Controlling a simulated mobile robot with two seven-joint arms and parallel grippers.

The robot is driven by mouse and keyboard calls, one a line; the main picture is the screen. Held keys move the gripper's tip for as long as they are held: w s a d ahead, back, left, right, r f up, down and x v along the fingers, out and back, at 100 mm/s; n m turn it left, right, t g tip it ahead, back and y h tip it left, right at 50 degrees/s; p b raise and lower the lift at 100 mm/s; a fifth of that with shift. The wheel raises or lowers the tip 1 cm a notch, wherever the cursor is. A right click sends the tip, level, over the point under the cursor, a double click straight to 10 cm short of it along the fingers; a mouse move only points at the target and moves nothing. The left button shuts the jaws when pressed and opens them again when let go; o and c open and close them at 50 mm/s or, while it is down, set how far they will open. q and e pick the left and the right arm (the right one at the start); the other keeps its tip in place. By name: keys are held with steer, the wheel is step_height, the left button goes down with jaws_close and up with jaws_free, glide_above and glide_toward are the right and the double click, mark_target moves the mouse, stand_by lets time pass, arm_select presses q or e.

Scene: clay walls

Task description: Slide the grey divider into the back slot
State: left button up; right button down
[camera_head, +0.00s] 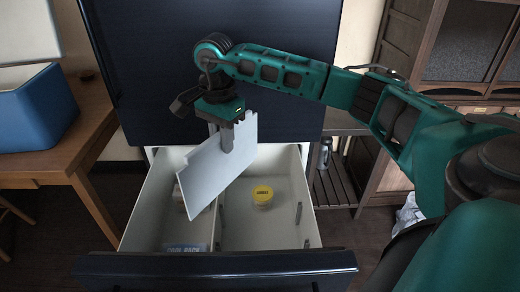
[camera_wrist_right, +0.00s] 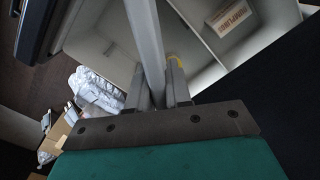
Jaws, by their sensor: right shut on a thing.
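The grey divider (camera_head: 212,172), a thin pale panel with notched edges, hangs tilted above the open drawer (camera_head: 287,180). My right gripper (camera_head: 227,138) is shut on its upper part. In the right wrist view the divider (camera_wrist_right: 147,42) shows nearly edge-on between the fingers (camera_wrist_right: 158,78). The divider's lower left corner points toward the drawer front and hides part of the interior. Small upright slot guides (camera_head: 298,212) show on the drawer's right inner wall. The back slot cannot be made out clearly. My left gripper is not in view.
A yellow-lidded tub (camera_head: 262,196) stands in the drawer's right part. A wooden table with a blue bin (camera_head: 38,108) stands left.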

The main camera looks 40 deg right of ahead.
steer(key=d+f+m+b, duration=0.2)
steer(key=d+f+m, duration=0.8)
steer(key=d+f, duration=0.1)
steer(key=shift+w+d+f+m+b, duration=0.15)
steer(key=shift+d+f+m+b, duration=0.1)
steer(key=shift+d+m+b, duration=0.2)
steer(key=shift+r, duration=0.1)
step_height(320, 180, down, 6)
steer(key=b, duration=0.3)
stand_by(0.9)
stand_by(0.9)
